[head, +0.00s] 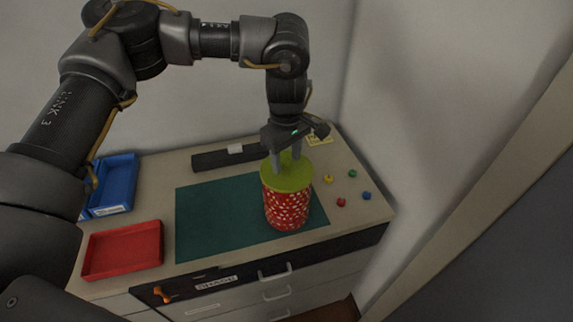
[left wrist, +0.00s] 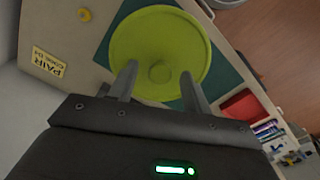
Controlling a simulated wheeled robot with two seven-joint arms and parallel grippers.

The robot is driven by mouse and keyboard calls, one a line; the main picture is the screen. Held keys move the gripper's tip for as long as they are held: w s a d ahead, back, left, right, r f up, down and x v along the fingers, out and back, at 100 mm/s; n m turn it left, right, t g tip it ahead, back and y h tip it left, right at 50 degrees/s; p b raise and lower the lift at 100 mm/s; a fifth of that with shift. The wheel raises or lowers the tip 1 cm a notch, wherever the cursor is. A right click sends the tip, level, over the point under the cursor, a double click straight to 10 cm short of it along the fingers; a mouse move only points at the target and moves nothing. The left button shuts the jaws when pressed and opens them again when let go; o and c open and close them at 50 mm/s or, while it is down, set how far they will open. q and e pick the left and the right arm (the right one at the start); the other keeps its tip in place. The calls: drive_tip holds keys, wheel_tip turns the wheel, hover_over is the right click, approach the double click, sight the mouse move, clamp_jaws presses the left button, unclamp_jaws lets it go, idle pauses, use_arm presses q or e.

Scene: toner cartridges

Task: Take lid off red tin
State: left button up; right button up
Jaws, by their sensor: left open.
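The red tin (head: 285,208) with white spots stands upright on the green mat (head: 215,222). Its yellow-green lid (head: 302,176) sits on top of it. In the left wrist view the lid (left wrist: 195,45) shows as a round disc with a small knob (left wrist: 160,72) at its middle. My left gripper (head: 288,167) points down over the lid. It is open, with one finger on each side of the knob, and a gap shows between fingers and knob in the left wrist view (left wrist: 158,80). My right gripper is in neither view.
A red tray (head: 122,250) and blue bins (head: 112,185) lie to the left. A dark bar (head: 225,157) lies behind the mat. Several small coloured pieces (head: 341,202) and a yellow note (head: 320,140) are to the right. The drawer cabinet's front edge is close to the tin.

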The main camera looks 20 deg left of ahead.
use_arm(q)
drive_tip(key=shift+d, duration=0.1)
drive_tip(key=shift+c, duration=0.3)
drive_tip(key=c, duration=1)
drive_tip(key=shift+r, duration=0.1)
